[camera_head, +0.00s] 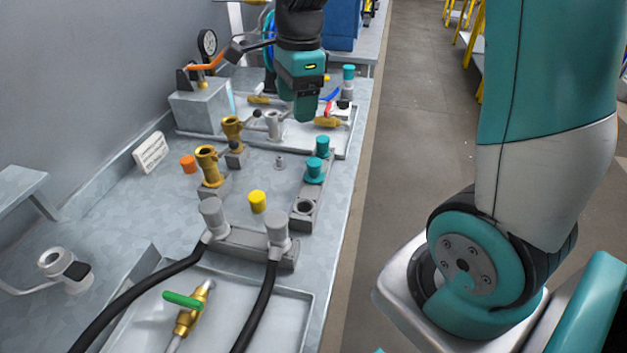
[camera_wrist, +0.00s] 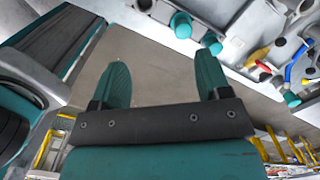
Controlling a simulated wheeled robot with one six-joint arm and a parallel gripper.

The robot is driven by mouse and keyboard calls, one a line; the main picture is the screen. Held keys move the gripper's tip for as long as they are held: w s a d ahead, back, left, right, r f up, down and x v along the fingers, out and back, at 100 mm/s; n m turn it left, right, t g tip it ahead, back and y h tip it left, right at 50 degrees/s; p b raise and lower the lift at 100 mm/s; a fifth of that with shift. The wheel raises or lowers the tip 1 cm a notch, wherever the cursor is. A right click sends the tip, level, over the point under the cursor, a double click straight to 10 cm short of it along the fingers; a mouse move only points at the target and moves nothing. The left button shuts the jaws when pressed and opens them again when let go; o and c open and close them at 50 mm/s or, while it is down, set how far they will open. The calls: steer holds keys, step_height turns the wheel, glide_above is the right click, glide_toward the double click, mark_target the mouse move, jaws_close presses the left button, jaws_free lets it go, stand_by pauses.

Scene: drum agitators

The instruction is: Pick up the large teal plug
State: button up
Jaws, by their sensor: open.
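Two teal plugs stand on a grey block near the bench's right edge. The nearer one (camera_head: 315,170) looks larger, with a wide flange; it also shows at the top of the wrist view (camera_wrist: 181,25). The slightly farther one (camera_head: 322,147) is just behind it and shows in the wrist view too (camera_wrist: 212,43). A third teal plug (camera_head: 348,73) stands farther back. I cannot be sure which is the large one. My gripper (camera_wrist: 163,72) is open and empty. In the head view it (camera_head: 306,117) hangs above the bench, behind the two plugs and apart from them.
The grey block has an open hole (camera_head: 304,207) at its near end. A yellow plug (camera_head: 257,201), an orange plug (camera_head: 188,163) and brass fittings (camera_head: 208,165) stand to the left. A tray (camera_head: 340,146) with coloured-handle valves lies below my gripper. Grey-capped hoses (camera_head: 277,230) are nearer.

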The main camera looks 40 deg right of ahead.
mark_target(314, 161)
steer(key=w+d+f+m, duration=0.3)
steer(key=d+f+m, duration=0.1)
steer(key=d+m, duration=0.25)
steer(key=shift+m+h, duration=0.3)
steer(key=shift+m, duration=0.25)
steer(key=f, duration=1.1)
steer(key=shift+s+a+p, duration=0.1)
steer(key=shift+a+p, duration=0.1)
steer(key=shift+p, duration=0.1)
steer(key=shift+f+p, duration=0.75)
steer(key=shift+f, duration=1.95)
steer(key=c, duration=1)
steer(key=shift+r, duration=0.1)
step_height(314, 161, up, 20)
steer(key=shift+f+b, duration=0.1)
steer(key=shift+b, duration=0.85)
